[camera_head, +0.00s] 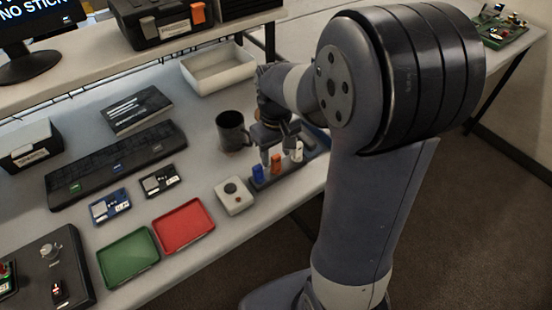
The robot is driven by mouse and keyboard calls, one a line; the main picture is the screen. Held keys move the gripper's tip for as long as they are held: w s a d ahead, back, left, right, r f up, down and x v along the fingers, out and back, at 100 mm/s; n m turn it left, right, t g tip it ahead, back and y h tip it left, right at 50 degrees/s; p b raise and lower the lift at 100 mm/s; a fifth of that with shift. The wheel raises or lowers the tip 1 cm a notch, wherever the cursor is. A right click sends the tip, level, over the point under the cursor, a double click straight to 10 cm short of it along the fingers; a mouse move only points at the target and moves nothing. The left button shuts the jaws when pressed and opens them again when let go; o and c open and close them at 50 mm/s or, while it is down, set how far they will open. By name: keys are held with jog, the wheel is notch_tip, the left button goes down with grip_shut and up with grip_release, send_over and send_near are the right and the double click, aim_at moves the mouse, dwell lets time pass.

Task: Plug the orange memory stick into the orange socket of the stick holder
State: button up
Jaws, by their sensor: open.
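A small upright orange piece (276,164), which looks like the orange memory stick, stands in a dark narrow rack (262,184) at the table's right front edge. A blue piece (257,173) stands to its left and a white one (298,152) to its right in the same rack. My gripper (276,150) is open and points down just above the rack, over the orange piece. I cannot tell whether the fingers are around it. No orange socket can be made out. A long black panel (118,165) with small green and blue marks lies at the left; I cannot tell whether it is the holder.
A dark mug (232,130) stands close left of my gripper. A grey button box (234,195), a red tray (183,225) and a green tray (128,257) lie along the front. A white bin (218,70) stands behind. Bare table lies between the mug and the panel.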

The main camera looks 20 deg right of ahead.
aim_at(276, 156)
notch_tip(276, 156, up, 7)
jog(key=shift+r, duration=0.15)
dwell(0.4)
notch_tip(276, 156, down, 11)
jog(key=shift+r, duration=0.25)
jog(key=shift+r, duration=0.1)
dwell(0.5)
